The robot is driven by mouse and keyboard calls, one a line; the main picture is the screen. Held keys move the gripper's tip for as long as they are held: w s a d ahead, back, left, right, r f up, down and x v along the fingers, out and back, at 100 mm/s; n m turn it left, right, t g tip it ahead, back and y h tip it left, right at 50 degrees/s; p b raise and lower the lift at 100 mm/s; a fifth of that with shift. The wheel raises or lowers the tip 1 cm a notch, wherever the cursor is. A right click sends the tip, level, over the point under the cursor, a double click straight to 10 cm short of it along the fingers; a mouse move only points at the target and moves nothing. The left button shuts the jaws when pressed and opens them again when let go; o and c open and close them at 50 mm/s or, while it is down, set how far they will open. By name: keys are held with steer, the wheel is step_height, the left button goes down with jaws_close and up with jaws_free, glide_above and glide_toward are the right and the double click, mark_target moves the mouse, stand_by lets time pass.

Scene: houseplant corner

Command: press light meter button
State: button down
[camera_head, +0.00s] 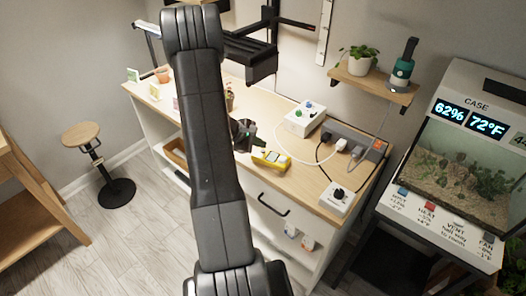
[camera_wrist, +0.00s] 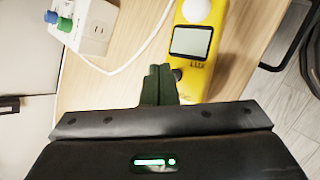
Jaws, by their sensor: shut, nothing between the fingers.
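The yellow light meter (camera_head: 270,160) lies on the wooden bench top. In the wrist view the light meter (camera_wrist: 212,77) shows a white dome, a grey screen (camera_wrist: 191,41) and a "LUX" label. My gripper (camera_wrist: 160,72) is shut and empty, its two dark green fingertips together. In the wrist picture they overlap the left edge of the meter's lower part, below the screen. I cannot tell whether they touch it. In the head view my gripper (camera_head: 246,135) is just left of the meter.
A white box with green and blue knobs (camera_head: 304,117) stands behind the meter, and its white cable (camera_wrist: 118,70) curves nearby. A power strip (camera_head: 355,139) and a white dial box (camera_head: 337,197) are to the right. A terrarium (camera_head: 462,150) stands farther right.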

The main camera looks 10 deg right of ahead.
steer(key=shift+f, duration=0.2)
steer(key=shift+f+b, duration=0.25)
steer(key=shift+b, duration=0.45)
steer(key=shift+f+b, duration=0.3)
steer(key=shift+b, duration=0.15)
steer(key=shift+r, duration=0.2)
stand_by(0.5)
steer(key=shift+r, duration=0.6)
steer(key=shift+r+p, duration=1.55)
steer(key=shift+r, duration=0.95)
steer(key=shift+f, duration=0.1)
